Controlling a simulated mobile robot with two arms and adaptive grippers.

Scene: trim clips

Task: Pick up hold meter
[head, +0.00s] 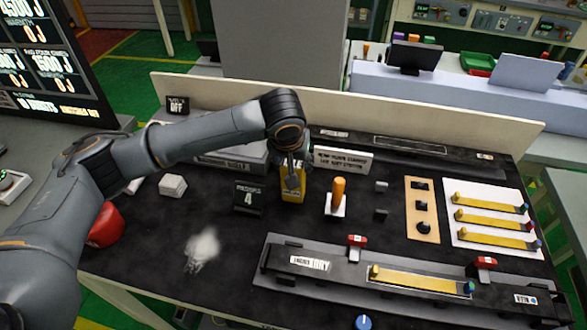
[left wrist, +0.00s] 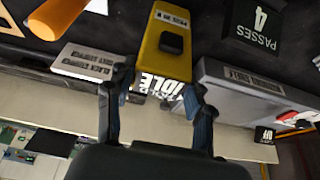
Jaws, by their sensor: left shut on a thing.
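The hold meter is a small yellow device (head: 292,190) standing on the black worktop at the middle of the bench. In the left wrist view the yellow meter (left wrist: 168,48) shows a dark display with upside-down white letters that seem to read IDLE. My left gripper (head: 292,172) comes down on it from above. In the left wrist view the two fingers of the gripper (left wrist: 156,90) lie on either side of its display end, shut on it. I cannot tell whether its base is off the worktop. My right gripper is in neither view.
A black PASSES 4 sign (head: 248,198) stands left of the meter, an orange-handled tool (head: 338,195) right of it. A white sign (head: 343,160) and a grey box (head: 232,158) are close behind. A long rail fixture (head: 400,290) lies in front. A low back wall (head: 420,134) bounds the bench.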

